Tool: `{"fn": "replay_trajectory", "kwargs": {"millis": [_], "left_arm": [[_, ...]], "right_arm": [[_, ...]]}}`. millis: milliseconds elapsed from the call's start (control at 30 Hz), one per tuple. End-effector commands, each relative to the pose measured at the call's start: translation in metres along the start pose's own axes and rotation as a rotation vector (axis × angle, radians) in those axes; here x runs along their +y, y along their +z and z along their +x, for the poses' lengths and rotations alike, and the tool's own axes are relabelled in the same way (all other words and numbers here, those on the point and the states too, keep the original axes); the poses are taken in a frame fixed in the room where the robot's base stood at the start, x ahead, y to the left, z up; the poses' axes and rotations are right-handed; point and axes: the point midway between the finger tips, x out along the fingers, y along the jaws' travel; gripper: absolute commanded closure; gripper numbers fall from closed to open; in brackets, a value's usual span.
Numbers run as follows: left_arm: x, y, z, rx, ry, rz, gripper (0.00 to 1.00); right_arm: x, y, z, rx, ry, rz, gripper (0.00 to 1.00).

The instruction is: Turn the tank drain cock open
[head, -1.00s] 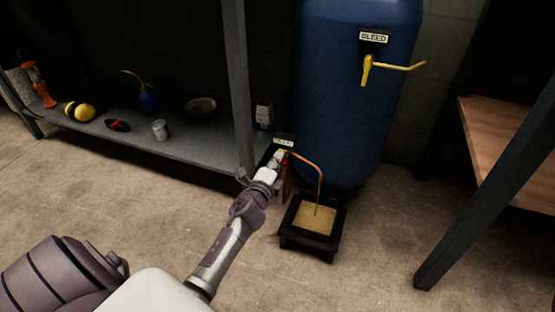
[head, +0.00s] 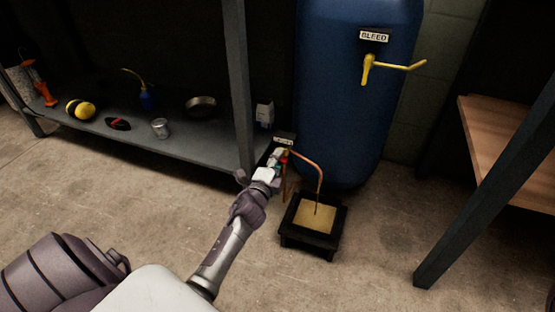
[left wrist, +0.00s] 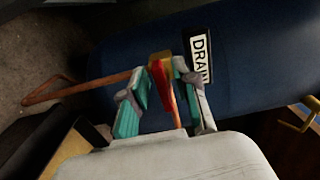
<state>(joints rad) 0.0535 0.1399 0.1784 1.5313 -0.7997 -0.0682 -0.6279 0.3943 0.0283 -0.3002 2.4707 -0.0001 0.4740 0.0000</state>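The drain cock is a brass fitting with a red lever, low on the blue tank (head: 350,100). In the left wrist view the red lever (left wrist: 159,82) lies between the teal-padded fingers of my left gripper (left wrist: 163,80). The fingers stand apart, one on each side of the lever; I cannot tell whether either touches it. In the head view my left gripper (head: 276,163) reaches the cock and largely hides it. A DRAIN label (left wrist: 200,58) is beside the cock. My right gripper is not in view.
A copper pipe (head: 320,172) curves from the cock down to a black-framed tray (head: 297,240) on the floor. A yellow bleed lever (head: 395,66) is higher on the tank. A shelf post (head: 238,90) stands close left of my gripper. A wooden bench (head: 500,140) is at right.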

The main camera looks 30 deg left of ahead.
Motion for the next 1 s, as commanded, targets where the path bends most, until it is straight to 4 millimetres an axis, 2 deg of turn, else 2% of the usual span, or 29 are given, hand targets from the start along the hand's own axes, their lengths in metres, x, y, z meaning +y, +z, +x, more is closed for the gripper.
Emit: {"fn": "replay_trajectory", "kwargs": {"millis": [367,467,800,1000], "left_arm": [[-0.001,0.000,-0.004,0.001,-0.001,0.001,0.65],[0.000,0.000,-0.016,0.001,0.000,0.001,0.65],[0.001,0.000,-0.088,0.000,0.001,-0.001,0.65],[0.000,0.000,-0.114,-0.001,0.000,-0.001,0.65]], "right_arm": [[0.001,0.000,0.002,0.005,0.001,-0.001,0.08],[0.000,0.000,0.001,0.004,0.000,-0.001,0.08],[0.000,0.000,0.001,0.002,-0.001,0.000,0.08],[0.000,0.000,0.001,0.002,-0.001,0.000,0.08]]}}
